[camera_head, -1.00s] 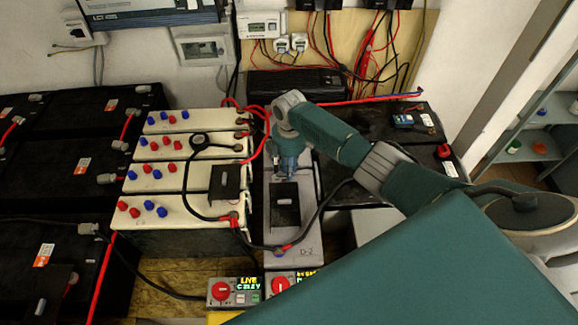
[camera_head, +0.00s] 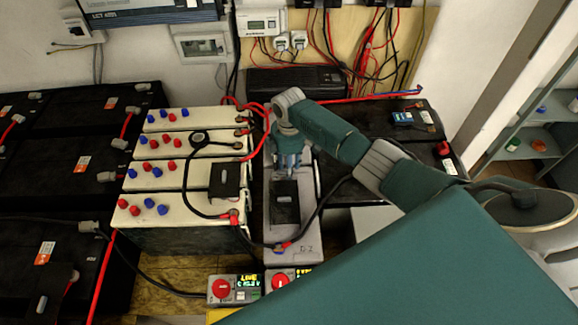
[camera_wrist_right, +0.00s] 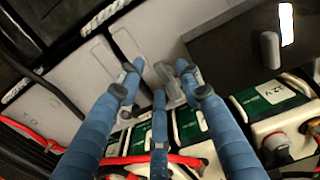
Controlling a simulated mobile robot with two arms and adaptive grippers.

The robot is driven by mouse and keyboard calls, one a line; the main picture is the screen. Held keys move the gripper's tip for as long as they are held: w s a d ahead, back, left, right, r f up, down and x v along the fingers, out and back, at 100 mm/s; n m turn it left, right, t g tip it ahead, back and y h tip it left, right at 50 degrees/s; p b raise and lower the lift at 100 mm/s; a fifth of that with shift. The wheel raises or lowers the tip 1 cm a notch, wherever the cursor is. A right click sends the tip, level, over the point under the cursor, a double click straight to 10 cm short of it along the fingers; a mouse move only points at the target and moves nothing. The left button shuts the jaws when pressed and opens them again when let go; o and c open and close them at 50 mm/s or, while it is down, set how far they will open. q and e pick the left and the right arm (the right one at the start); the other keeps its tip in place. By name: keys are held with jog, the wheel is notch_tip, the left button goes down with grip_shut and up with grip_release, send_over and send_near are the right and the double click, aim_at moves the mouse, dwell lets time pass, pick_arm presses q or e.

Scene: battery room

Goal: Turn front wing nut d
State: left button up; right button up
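My right gripper (camera_head: 290,165) comes in from the right, fingers down, over the back part of a grey battery (camera_head: 295,252) with a D marking at its front. In the right wrist view its three blue fingers (camera_wrist_right: 160,78) are spread apart. A small grey wing-shaped part (camera_wrist_right: 188,78) shows close by the right fingertip; contact cannot be told. A black cover (camera_head: 285,215) lies on the battery, just in front of the gripper, with a small grey piece (camera_head: 284,199) on it. In the wrist view a grey upright piece (camera_wrist_right: 268,50) stands on a dark surface. My left gripper is out of view.
Cream batteries (camera_head: 170,210) with red and blue caps stand to the left, with a black cable looped over them. Red cables (camera_head: 258,112) run close behind the gripper. A black battery (camera_head: 430,125) is at right. Two red-knob panels (camera_head: 222,288) sit in front.

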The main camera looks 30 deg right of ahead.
notch_tip(320, 180, up, 12)
dwell(0.4)
jog(key=shift+s+f, duration=0.1)
jog(key=shift+f, duration=0.05)
dwell(0.3)
